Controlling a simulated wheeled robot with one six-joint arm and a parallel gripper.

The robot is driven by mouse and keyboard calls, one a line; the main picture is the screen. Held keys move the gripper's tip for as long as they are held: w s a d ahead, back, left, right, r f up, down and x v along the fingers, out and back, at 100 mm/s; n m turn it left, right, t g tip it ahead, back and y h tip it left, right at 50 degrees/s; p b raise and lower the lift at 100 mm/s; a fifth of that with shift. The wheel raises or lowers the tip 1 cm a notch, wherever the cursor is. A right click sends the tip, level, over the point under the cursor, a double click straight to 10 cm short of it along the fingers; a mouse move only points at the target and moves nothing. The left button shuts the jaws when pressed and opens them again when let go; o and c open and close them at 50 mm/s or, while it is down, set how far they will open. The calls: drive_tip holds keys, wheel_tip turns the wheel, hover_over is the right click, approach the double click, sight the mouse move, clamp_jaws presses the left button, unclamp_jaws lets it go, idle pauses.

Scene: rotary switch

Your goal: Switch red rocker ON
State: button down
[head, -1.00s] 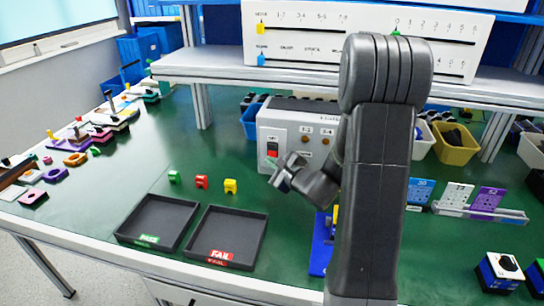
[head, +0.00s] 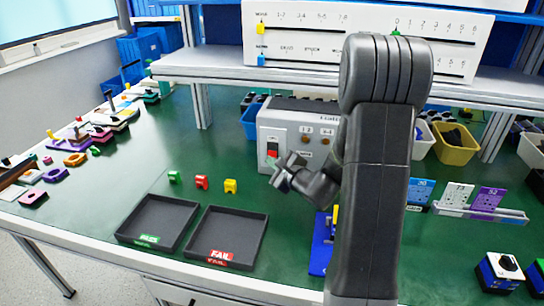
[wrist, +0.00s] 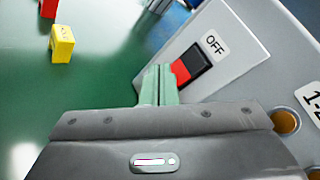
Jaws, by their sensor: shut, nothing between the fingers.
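The red rocker (wrist: 181,73) sits in a black frame on the sloping grey panel, with its black part away from my fingers. It also shows in the head view (head: 272,155) on the white plate at the left of the grey box. An OFF label (wrist: 214,44) is beside the switch. My gripper (wrist: 159,72) has its two green fingers shut together and empty. The tips are just beside the red end of the rocker; I cannot tell whether they touch. The gripper also shows in the head view (head: 271,162), in front of the panel.
The grey box (head: 300,118) carries orange buttons (wrist: 286,121) to the right of the rocker. Green, red and yellow blocks (head: 230,186) lie on the green table, behind two black trays (head: 226,237). A shelf (head: 225,66) runs above.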

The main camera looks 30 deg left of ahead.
drive_tip(key=shift+w, duration=0.15)
drive_tip(key=shift+w+a+b, duration=0.15)
drive_tip(key=shift+w+b, duration=0.15)
drive_tip(key=shift+w+f, duration=0.1)
drive_tip(key=shift+w, duration=0.2)
idle(0.8)
drive_tip(key=shift+s, duration=0.15)
drive_tip(key=shift+s+b, duration=0.6)
drive_tip(key=shift+b, duration=0.05)
drive_tip(key=s, duration=0.1)
drive_tip(key=s+d+b, duration=0.1)
drive_tip(key=s, duration=0.1)
drive_tip(key=s+r+b, duration=0.1)
drive_tip(key=shift+s+d, duration=0.35)
drive_tip(key=shift+d, duration=0.05)
idle(0.4)
